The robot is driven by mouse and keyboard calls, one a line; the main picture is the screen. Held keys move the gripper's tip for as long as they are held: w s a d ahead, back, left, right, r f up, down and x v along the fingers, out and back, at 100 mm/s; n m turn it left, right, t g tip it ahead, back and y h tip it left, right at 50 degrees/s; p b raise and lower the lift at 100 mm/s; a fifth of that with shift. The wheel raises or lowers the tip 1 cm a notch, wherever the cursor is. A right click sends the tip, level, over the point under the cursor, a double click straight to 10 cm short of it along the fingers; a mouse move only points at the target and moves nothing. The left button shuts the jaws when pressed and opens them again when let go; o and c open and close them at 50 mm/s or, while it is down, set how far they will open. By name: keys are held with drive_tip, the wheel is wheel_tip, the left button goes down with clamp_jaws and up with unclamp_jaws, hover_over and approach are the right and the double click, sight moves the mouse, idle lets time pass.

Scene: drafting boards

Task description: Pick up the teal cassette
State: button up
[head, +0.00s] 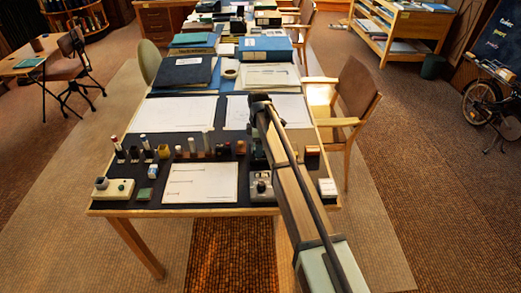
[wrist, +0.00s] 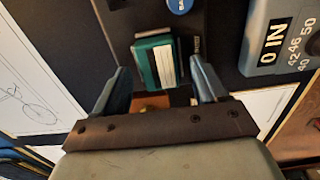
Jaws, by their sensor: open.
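In the wrist view the teal cassette (wrist: 155,62), a small teal block with a pale striped label, lies on the dark mat. My gripper (wrist: 158,70) is open. Its two blue-grey fingers show to the left and right of the cassette, with a visible gap on each side. The cassette is not held. In the head view my arm reaches over the near part of the table, and I cannot tell the cassette apart from the small items there.
A blue round cap (wrist: 180,4) is just beyond the cassette. A grey device marked "0 IN" (wrist: 270,62) stands to the right. An orange-brown item (wrist: 152,102) shows between the fingers. Several small bottles and blocks line the table (head: 98,212), beside a white sheet (head: 200,183).

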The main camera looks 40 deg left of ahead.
drive_tip(key=c, duration=1.1)
drive_tip(key=shift+c, duration=0.2)
